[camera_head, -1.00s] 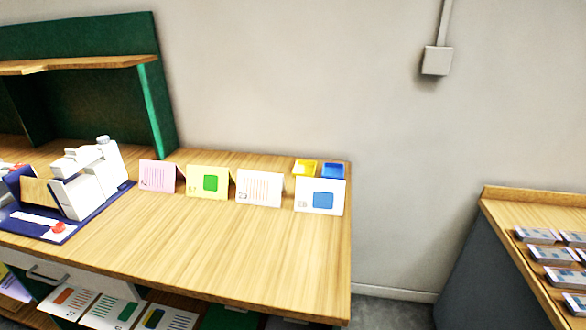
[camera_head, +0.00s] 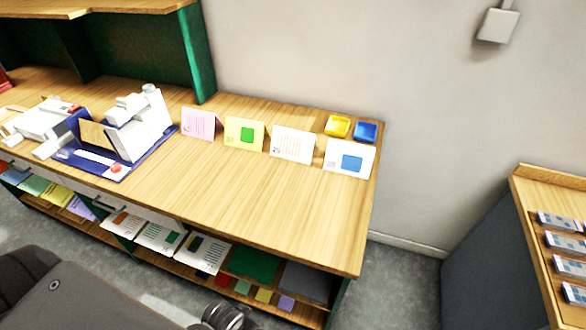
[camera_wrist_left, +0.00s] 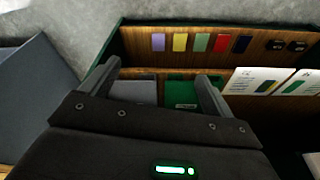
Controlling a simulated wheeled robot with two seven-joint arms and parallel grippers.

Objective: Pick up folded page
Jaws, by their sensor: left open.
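Several folded pages stand like tents in a row on the wooden table: a pink page (camera_head: 199,124), a yellow page with a green square (camera_head: 244,134), a white page with orange lines (camera_head: 292,145) and a white page with a blue square (camera_head: 348,159) near the right edge. My left gripper (camera_wrist_left: 158,72) shows in the left wrist view, open, with nothing seen between its fingers. It faces the lower shelf, apart from the folded pages, which that view does not show. My right gripper is not in view.
The table (camera_head: 270,205) is clear in front of the pages. Yellow (camera_head: 338,126) and blue (camera_head: 366,131) trays stand behind them. A white machine on a blue base (camera_head: 115,168) stands left. The lower shelf holds flat sheets (camera_head: 202,251) and coloured pieces. Another table (camera_head: 537,178) stands right.

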